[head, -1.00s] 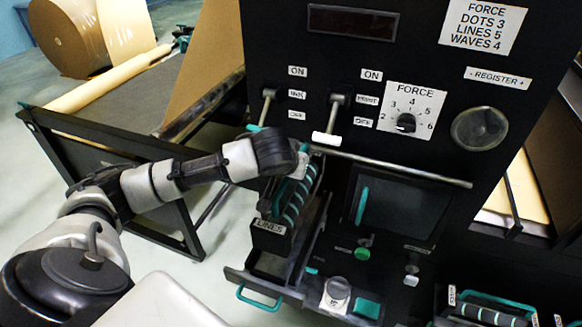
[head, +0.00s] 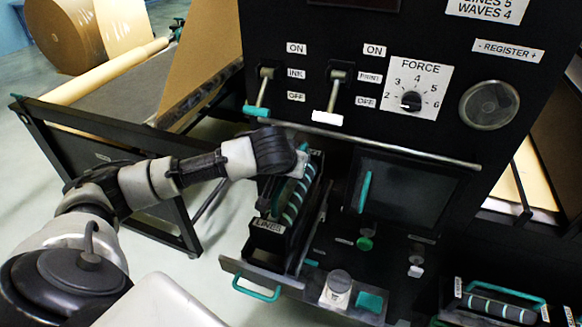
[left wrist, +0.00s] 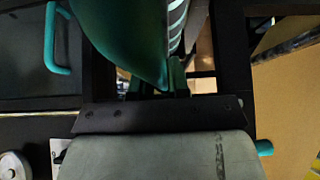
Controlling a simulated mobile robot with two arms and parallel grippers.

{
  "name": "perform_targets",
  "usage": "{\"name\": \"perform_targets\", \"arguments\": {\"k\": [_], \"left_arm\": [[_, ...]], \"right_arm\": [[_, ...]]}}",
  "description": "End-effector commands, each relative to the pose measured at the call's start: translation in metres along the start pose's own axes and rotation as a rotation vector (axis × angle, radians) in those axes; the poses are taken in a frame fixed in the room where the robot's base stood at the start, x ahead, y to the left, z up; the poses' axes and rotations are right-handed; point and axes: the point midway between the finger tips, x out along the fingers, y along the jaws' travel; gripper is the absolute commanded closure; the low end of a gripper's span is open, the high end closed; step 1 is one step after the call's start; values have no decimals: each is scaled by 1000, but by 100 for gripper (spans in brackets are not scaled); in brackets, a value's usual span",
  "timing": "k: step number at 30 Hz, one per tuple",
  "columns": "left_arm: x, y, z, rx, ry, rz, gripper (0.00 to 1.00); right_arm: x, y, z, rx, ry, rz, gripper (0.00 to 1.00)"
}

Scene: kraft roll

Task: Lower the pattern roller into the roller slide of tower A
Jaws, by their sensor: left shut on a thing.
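The pattern roller (head: 292,202) is a dark cylinder with teal and pale stripes, in a black carrier labelled LINES. My left gripper (head: 297,164) is shut on it at its upper end, and the gripper hides the hold itself. In the left wrist view, a large teal part (left wrist: 125,35) fills the top middle, with the striped roller (left wrist: 177,25) beside it. The roller slide (head: 262,275) is pulled out at the machine's front, with a teal handle, below the carrier. I cannot tell whether the carrier touches it. My right gripper is not in view.
Behind the roller stands the black panel (head: 450,130) with levers, a FORCE dial (head: 410,100) and a round knob. A silver rail (head: 385,145) crosses it. A second roller (head: 500,308) sits at the lower right. A dark-framed table (head: 110,125) stands at the left.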

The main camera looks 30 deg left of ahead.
Motion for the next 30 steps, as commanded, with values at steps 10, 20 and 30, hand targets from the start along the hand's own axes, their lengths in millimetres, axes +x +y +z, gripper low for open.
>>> {"name": "perform_targets", "arguments": {"k": [10,20,30], "left_arm": [[18,0,13,-1,7,2,100],[30,0,22,-1,8,1,100],[31,0,23,-1,8,2,100]], "right_arm": [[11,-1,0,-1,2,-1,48],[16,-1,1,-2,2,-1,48],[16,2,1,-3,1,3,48]]}}
